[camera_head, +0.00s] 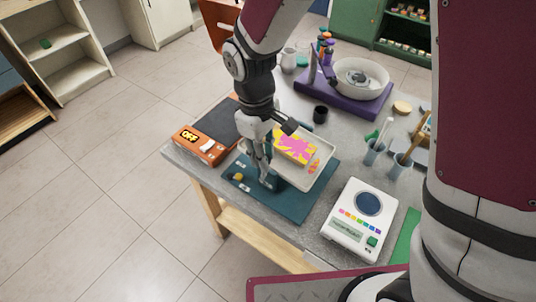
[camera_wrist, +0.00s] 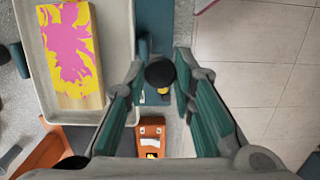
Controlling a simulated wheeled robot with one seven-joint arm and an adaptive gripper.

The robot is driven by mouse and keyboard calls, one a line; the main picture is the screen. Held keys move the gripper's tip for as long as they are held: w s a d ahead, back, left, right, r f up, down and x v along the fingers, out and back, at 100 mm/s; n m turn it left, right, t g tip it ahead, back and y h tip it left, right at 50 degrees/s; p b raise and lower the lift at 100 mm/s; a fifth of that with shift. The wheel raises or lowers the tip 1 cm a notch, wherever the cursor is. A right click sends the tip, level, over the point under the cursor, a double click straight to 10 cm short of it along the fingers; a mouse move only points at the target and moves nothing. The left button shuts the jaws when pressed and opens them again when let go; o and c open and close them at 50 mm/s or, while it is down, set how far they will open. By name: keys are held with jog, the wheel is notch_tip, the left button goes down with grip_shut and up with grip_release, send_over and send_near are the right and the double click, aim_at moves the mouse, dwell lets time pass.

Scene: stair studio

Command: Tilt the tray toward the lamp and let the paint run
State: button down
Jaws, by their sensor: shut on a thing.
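The pale tray (camera_head: 328,160) sits at a teal base (camera_head: 297,204) on the table. In it lies a wooden panel (camera_head: 296,147) with pink and yellow paint, which also shows in the wrist view (camera_wrist: 72,50). An orange paint patch shows on the tray's right side. My gripper (camera_head: 266,180) is just left of the tray, over the teal base. In the wrist view my gripper (camera_wrist: 161,76) has its fingers on both sides of a dark round knob (camera_wrist: 160,72), shut on it. The knob is hidden in the head view. I cannot make out a lamp for certain.
A white scale (camera_head: 358,222) is at the front right. A purple stand with a bowl (camera_head: 358,78), a black cup (camera_head: 320,114) and brush cups (camera_head: 374,150) stand behind and right.

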jog(key=w+a+g+h+b, duration=0.2)
jog(key=a+h, duration=0.1)
jog(key=shift+w+f, duration=0.1)
jog(key=shift+f, duration=0.1)
dwell(0.3)
jog(key=c, duration=1.3)
grip_release()
jog(key=shift+c, duration=0.2)
jog(key=shift+r, duration=0.1)
jog(key=v, duration=1.1)
jog(key=shift+w+a+r, duration=0.2)
jog(key=shift+w+r, duration=0.1)
